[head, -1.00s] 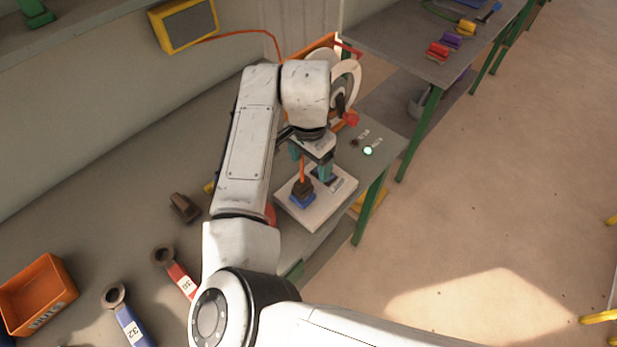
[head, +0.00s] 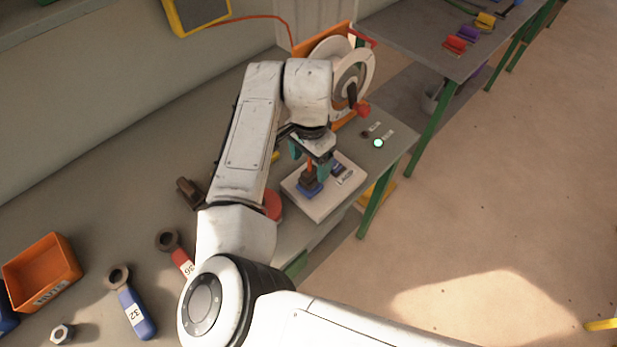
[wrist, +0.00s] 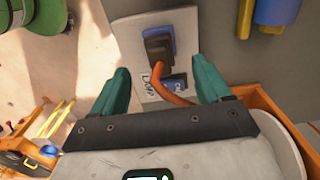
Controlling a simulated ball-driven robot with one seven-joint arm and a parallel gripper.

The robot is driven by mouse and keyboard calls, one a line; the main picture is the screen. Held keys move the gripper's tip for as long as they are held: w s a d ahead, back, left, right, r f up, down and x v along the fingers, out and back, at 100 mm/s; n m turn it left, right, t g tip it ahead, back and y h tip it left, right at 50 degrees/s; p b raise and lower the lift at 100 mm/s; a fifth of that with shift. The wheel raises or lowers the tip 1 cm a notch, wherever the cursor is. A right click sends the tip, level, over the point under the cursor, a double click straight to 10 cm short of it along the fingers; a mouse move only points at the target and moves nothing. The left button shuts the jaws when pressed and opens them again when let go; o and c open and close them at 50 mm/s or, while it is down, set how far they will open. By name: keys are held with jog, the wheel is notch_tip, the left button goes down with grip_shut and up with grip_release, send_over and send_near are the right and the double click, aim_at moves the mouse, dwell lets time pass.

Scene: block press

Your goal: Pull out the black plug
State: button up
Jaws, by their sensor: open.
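The black plug (head: 309,184) sits in a blue socket (head: 311,193) on a white board (head: 319,210) at the bench's end. An orange cord rises from it. In the wrist view the plug (wrist: 158,46) is upper centre, its cord (wrist: 174,94) bending down between the fingers. My gripper (head: 311,160) is open, with its teal fingers above the plug, one on each side in the picture. In the wrist view my gripper (wrist: 160,76) also appears open and empty, with the plug beyond the fingertips. Contact is not visible.
A second blue-and-dark fitting (head: 338,169) is beside the plug, near a LAMP label. A cord reel (head: 352,75) stands behind my gripper. A lit green button (head: 378,143) is to the right. Wrenches (head: 131,310) and an orange bin (head: 42,268) lie at the left.

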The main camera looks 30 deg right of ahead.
aim_at(310, 170)
notch_tip(310, 170, down, 6)
jog(key=b, duration=0.3)
jog(key=shift+f, duration=0.1)
jog(key=shift+p, duration=0.45)
dwell(1.0)
jog(key=shift+c, duration=0.4)
grip_shut()
dwell(0.4)
jog(key=shift+r+p, duration=2.15)
jog(key=shift+r, duration=0.9)
